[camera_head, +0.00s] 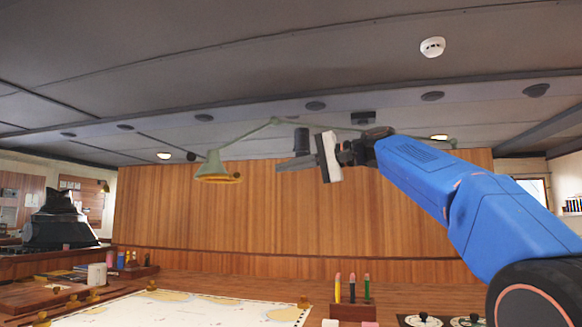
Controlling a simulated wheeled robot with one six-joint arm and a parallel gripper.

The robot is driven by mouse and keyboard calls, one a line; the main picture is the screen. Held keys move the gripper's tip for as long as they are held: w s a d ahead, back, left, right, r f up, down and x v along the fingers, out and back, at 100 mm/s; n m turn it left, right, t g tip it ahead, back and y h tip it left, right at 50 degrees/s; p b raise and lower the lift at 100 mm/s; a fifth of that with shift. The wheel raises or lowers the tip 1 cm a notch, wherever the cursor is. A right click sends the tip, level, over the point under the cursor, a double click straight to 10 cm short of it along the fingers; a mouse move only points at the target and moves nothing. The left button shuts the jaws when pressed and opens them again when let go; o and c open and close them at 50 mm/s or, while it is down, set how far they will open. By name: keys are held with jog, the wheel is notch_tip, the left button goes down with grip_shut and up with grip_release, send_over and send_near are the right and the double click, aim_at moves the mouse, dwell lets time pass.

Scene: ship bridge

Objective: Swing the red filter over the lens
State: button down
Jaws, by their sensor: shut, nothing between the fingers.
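A green lamp shade (213,166) hangs from a jointed green arm (245,132), its mouth facing down, left of centre. An orange-brown rim or disc (229,179) shows at the shade's lower right edge; I cannot tell if this is the red filter or the lit inside of the shade. The lens itself is hidden from this side. My gripper (283,165) is shut and empty, right of the shade at about the same height, its fingers pointing left towards it. A gap shows between the fingertips and the shade.
A chart (185,311) lies on the wooden desk below, with brass weights (152,286) at its edges. A wood panel (300,225) rises behind. The air between gripper and shade is clear.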

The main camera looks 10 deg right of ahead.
jog(key=w+a+f, duration=0.1)
jog(key=a, duration=0.8)
jog(key=shift+f, duration=0.25)
jog(key=shift+w, duration=0.1)
jog(key=shift+a, duration=0.1)
